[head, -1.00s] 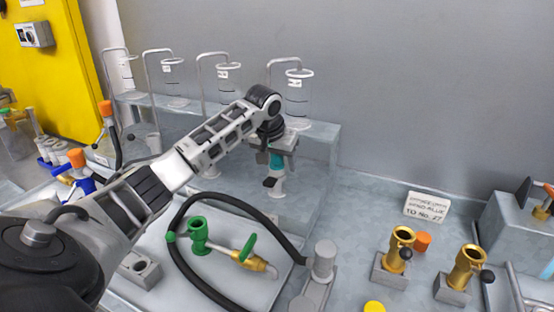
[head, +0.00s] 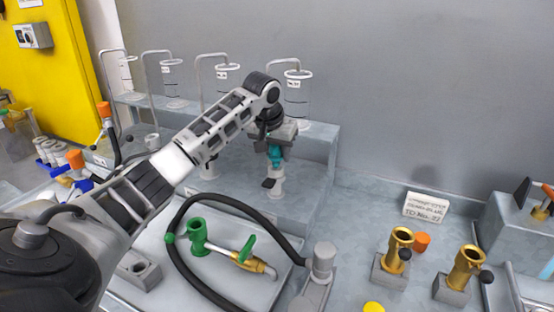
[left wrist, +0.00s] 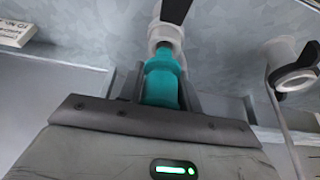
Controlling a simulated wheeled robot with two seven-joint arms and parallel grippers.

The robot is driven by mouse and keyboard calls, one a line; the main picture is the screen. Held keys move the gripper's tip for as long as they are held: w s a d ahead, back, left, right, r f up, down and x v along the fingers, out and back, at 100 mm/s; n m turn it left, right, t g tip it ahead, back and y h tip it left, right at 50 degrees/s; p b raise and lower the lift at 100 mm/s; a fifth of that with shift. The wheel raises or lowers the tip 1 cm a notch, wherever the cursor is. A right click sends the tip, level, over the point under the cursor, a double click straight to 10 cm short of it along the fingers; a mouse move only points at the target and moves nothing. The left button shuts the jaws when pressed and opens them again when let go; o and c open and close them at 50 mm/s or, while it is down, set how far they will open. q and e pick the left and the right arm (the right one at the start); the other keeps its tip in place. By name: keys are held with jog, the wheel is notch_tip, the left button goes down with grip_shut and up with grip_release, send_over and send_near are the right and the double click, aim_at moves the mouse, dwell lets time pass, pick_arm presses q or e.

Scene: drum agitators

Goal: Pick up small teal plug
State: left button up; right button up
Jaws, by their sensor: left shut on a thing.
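The white fitting (left wrist: 166,36) shows beyond the plug's far end; I cannot tell whether the two still touch. My right gripper is in neither view.
Glass vessels in wire hoops (head: 297,98) stand on the step behind the gripper. A green valve (head: 198,238) and a black hose (head: 188,275) lie in front. Brass fittings (head: 398,243) and a white label (head: 426,207) are at the right. A grey wall closes the back.

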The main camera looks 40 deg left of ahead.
pick_arm(q)
jog(key=s+d+r, duration=0.7)
jog(key=s+r, duration=0.3)
jog(key=s, duration=0.1)
jog(key=shift+s+d+r, duration=0.15)
jog(key=shift+s+d, duration=0.15)
jog(key=shift+s, duration=0.1)
